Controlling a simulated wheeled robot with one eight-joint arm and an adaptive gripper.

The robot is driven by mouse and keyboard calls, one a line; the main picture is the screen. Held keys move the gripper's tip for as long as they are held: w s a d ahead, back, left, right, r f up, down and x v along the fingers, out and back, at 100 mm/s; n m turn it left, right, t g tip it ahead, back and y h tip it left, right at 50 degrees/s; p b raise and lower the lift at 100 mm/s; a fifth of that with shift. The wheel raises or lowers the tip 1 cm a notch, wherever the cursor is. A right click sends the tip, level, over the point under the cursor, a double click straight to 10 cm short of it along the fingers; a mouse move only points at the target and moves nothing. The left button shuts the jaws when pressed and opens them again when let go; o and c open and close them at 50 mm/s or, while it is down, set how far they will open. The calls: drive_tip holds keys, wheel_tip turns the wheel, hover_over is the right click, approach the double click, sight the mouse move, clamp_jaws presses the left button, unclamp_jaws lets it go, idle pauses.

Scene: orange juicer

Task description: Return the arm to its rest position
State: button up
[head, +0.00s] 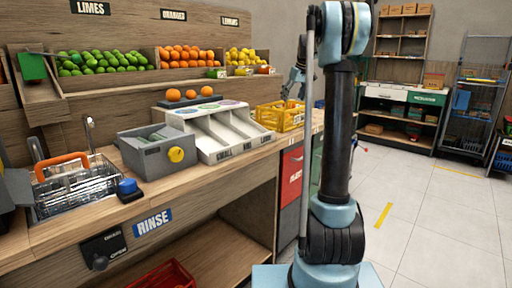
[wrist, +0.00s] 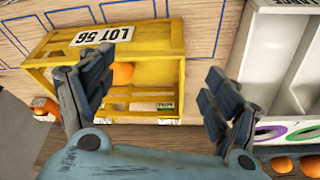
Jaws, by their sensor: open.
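My gripper (wrist: 155,98) is open in the wrist view, its two dark fingers spread wide with nothing between them. It is over the yellow crate (wrist: 155,40), which carries a LOT 56 label. An orange (wrist: 123,73) shows in the crate, beside the left finger and apart from the right one. In the head view my arm (head: 337,130) stands upright right of the counter, and part of my gripper (head: 296,76) shows above the yellow crate (head: 290,117), partly hidden behind the arm.
The white sorting tray (head: 222,133) with chutes stands left of the crate. Open tiled floor (head: 430,215) lies to the right.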

drive_tip(key=s+a+f+m+h, duration=0.15)
drive_tip(key=s+f, duration=0.25)
drive_tip(key=s, duration=1.2)
drive_tip(key=s+f+m, duration=0.2)
drive_tip(key=s+f, duration=0.2)
drive_tip(key=s, duration=1.1)
drive_tip(key=s+d+f+m+g, duration=0.1)
drive_tip(key=s+f+m, duration=0.1)
drive_tip(key=s+f, duration=1.8)
drive_tip(key=s, duration=0.4)
drive_tip(key=shift+f+h, duration=0.25)
drive_tip(key=shift+h, duration=0.1)
drive_tip(key=shift+d, duration=0.1)
drive_tip(key=shift+w+f, duration=0.2)
drive_tip(key=shift+w, duration=0.2)
